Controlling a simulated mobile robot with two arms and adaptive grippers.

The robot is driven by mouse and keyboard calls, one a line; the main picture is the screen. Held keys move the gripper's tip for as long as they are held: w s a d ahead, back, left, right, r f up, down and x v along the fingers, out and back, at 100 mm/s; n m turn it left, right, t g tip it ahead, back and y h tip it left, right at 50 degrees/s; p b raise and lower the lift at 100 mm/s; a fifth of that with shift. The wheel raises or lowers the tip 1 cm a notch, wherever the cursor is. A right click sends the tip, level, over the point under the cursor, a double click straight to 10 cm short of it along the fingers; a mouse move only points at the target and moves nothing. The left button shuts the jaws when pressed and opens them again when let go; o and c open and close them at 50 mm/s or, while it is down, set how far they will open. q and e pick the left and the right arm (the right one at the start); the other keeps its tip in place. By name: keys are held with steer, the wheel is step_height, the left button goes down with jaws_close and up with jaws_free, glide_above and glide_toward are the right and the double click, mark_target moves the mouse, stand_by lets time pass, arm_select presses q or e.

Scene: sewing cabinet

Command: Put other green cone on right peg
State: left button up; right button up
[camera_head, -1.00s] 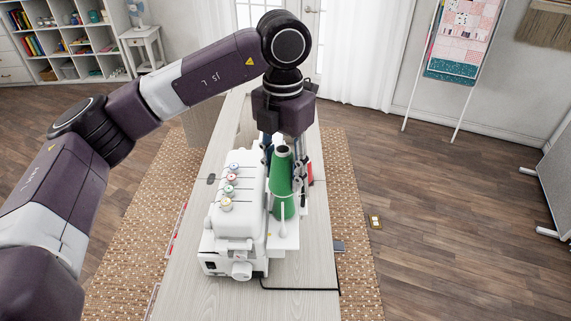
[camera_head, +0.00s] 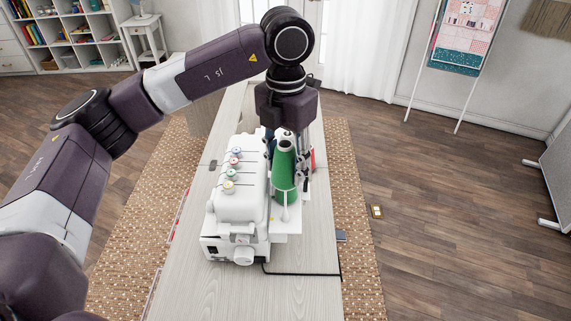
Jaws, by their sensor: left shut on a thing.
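A green cone (camera_head: 285,172) stands upright on the cone stand (camera_head: 286,222) beside the white sewing machine (camera_head: 240,190), on its right side. My left gripper (camera_head: 286,148) points straight down behind this green cone, its fingers largely hidden by the cone. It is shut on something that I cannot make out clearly. A bit of red (camera_head: 313,158) shows just right of the fingers. The pegs are hidden by the cone and the gripper. My right gripper is not in view.
The machine stands on a long pale table (camera_head: 305,290) with free surface in front. A black cable (camera_head: 305,273) runs from the machine to the right edge. A woven rug (camera_head: 358,215) lies below.

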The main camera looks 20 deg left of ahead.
arm_select(q)
steer(key=shift+f, duration=0.1)
stand_by(0.3)
steer(key=shift+f+b, duration=0.2)
steer(key=shift+b, duration=0.15)
stand_by(0.5)
steer(key=shift+f+b, duration=3.7)
steer(key=shift+f, duration=0.7)
steer(key=shift+f, duration=0.1)
steer(key=shift+f+b, duration=1.7)
steer(key=shift+f, duration=0.05)
